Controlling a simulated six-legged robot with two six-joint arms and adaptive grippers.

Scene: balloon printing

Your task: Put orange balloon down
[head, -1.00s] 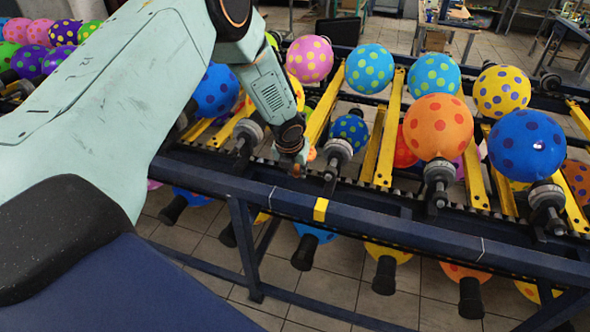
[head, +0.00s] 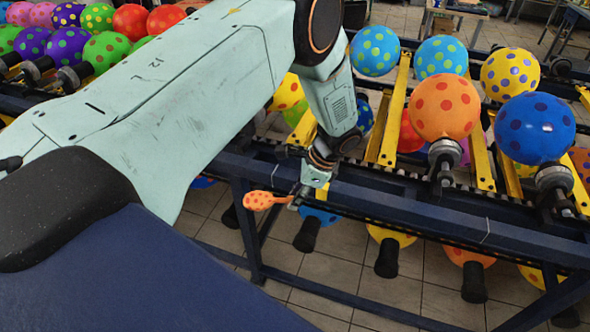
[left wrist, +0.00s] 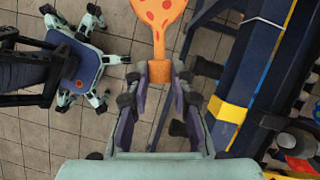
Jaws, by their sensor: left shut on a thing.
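A small deflated orange balloon with red dots (head: 262,201) is held at the end of my left arm, in front of the machine's near blue rail. In the left wrist view the orange balloon (left wrist: 160,20) shows with its neck between the fingers. My left gripper (head: 297,200) is shut on that neck; it also shows in the left wrist view (left wrist: 160,75). The balloon hangs clear of the rail, above the floor. My right gripper is not in view.
The blue conveyor frame (head: 400,215) runs along the right, with inflated dotted balloons on holders, among them an orange one (head: 443,107) and a blue one (head: 535,128). More balloons hang below. Another balloon row (head: 65,47) stands at back left. Tiled floor (head: 330,275) shows below the frame.

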